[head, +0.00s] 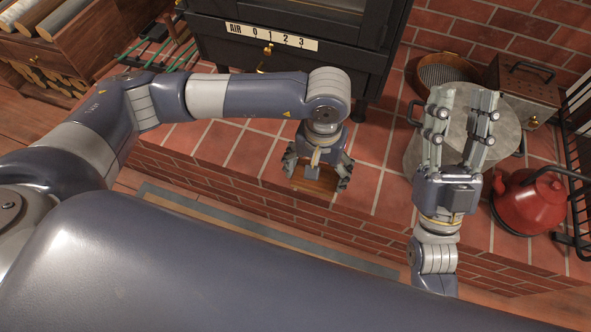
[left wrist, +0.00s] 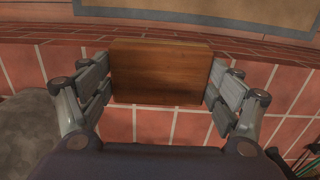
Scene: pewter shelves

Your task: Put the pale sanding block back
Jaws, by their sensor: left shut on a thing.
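My left gripper (head: 317,182) points down over the tiled hearth near its front edge. It is shut on a brown wooden block (head: 314,179), which also shows between its fingers in the left wrist view (left wrist: 160,73). The block's face is medium brown with wood grain; I cannot tell whether it is the pale sanding block. No other sanding block shows. My left gripper's fingers (left wrist: 160,95) press on the block's two sides. My right gripper (head: 462,108) is open and empty, fingers pointing up in the picture, in front of a grey round vessel (head: 418,152).
The red-tiled hearth (head: 230,145) is mostly clear beside the held block. A black stove (head: 300,50) stands behind. At right are a red kettle (head: 530,205), a metal box (head: 525,85), a round brown pan (head: 447,70) and a black rack (head: 575,150). Logs (head: 40,20) fill a wooden rack at left.

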